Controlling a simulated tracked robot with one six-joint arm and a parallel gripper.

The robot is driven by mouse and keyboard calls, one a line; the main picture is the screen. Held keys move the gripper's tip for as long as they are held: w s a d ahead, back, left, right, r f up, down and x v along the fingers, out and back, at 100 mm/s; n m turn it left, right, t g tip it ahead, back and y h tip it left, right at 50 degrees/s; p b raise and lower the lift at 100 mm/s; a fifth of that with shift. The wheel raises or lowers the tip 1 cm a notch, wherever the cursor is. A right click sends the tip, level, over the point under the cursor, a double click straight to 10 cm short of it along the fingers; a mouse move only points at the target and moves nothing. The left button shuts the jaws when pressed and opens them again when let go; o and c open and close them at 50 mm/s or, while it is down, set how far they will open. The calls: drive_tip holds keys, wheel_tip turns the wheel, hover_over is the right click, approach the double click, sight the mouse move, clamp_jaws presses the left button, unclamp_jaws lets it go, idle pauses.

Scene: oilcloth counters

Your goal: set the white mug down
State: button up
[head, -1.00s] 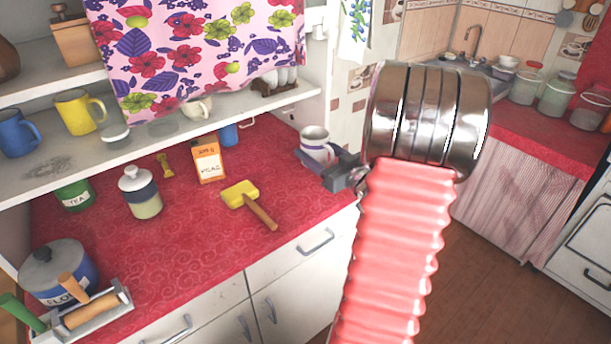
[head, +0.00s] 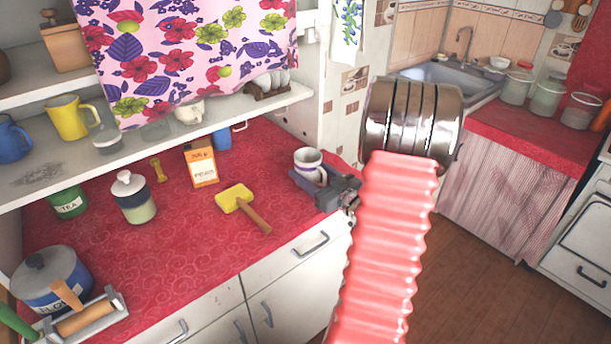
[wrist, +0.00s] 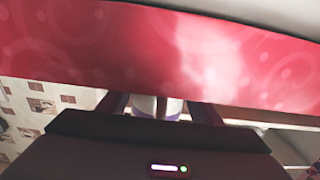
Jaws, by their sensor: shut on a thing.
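The white mug (head: 309,159) with purple bands is upright at the right end of the red counter in the head view. My gripper (head: 314,180) is shut on it, with the dark fingers on its lower part. The mug's handle shows on the right side, towards the gripper. I cannot tell whether its base touches the counter. In the wrist view a small part of the mug (wrist: 158,106) shows between the fingers of my gripper (wrist: 160,110); the gripper's body hides the rest.
The red counter (head: 180,235) holds a yellow-headed mallet (head: 236,197), an orange-and-white box (head: 201,164) and a lidded jar (head: 133,197), all left of the mug. Bare counter lies between mallet and mug. A shelf (head: 60,165) with mugs overhangs the back.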

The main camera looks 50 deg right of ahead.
drive_tip(key=shift+f, duration=0.25)
drive_tip(key=o, duration=1.3)
drive_tip(key=shift+f, duration=0.1)
drive_tip(key=shift+c, duration=0.2)
drive_tip(key=s+a, duration=0.1)
drive_tip(key=s, duration=1.1)
drive_tip(key=shift+a, duration=0.2)
drive_tip(key=shift+s, duration=0.1)
